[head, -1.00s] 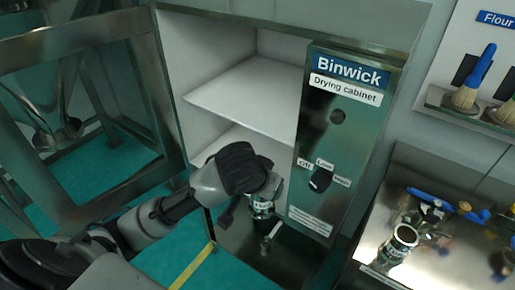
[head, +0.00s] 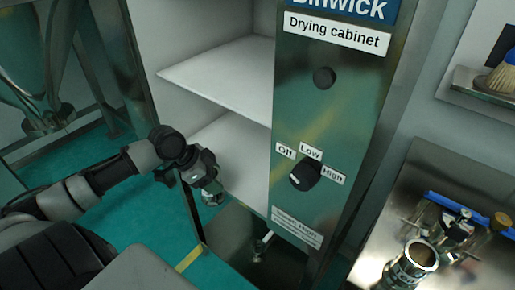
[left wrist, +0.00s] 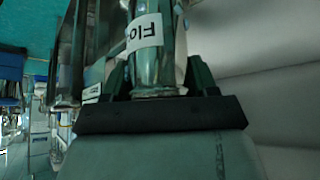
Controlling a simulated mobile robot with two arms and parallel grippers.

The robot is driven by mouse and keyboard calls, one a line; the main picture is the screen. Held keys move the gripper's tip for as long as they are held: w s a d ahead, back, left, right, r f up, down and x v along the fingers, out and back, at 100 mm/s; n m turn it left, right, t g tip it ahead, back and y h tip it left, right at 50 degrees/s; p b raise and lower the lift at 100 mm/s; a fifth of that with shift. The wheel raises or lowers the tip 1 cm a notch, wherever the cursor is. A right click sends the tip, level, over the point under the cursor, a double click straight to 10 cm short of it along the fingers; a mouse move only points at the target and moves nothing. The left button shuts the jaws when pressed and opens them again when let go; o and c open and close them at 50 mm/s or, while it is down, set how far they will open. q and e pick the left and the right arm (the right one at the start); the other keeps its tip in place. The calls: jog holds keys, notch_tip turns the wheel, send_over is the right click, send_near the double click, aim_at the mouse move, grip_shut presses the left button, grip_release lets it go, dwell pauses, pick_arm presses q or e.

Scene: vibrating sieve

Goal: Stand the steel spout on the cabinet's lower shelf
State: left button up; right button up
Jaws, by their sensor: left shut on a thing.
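The drying cabinet stands open, with an upper shelf (head: 225,78) and a white lower shelf (head: 238,158). My left gripper (head: 207,183) is at the front left of the lower shelf, shut on the steel spout (head: 213,197). In the head view the gripper hides most of the spout, and only its lower end shows. In the left wrist view the spout (left wrist: 152,62) is a shiny tube with a white label starting "Flo", between the fingers of the gripper (left wrist: 158,78). I cannot tell whether it touches the shelf. My right gripper is not in view.
The control panel (head: 325,130) with a black knob (head: 305,172) borders the shelves on the right. A steel table (head: 400,190) at right holds another labelled steel cylinder (head: 413,262) and blue-handled parts. Both shelves look bare where they show.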

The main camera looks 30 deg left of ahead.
pick_arm(q)
jog(key=w, duration=0.8)
jog(key=w+d+p, duration=0.1)
jog(key=w, duration=0.3)
jog(key=shift+w, duration=0.1)
jog(key=w, duration=0.4)
jog(key=shift+d+r, duration=0.1)
jog(key=shift+d, duration=0.1)
jog(key=shift+w+f+p, duration=0.15)
jog(key=shift+f+p, duration=0.05)
jog(key=shift+p, duration=0.25)
jog(key=shift+f, duration=0.2)
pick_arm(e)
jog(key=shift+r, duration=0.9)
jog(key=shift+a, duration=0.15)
pick_arm(q)
jog(key=o, duration=1.1)
jog(key=shift+f, duration=0.1)
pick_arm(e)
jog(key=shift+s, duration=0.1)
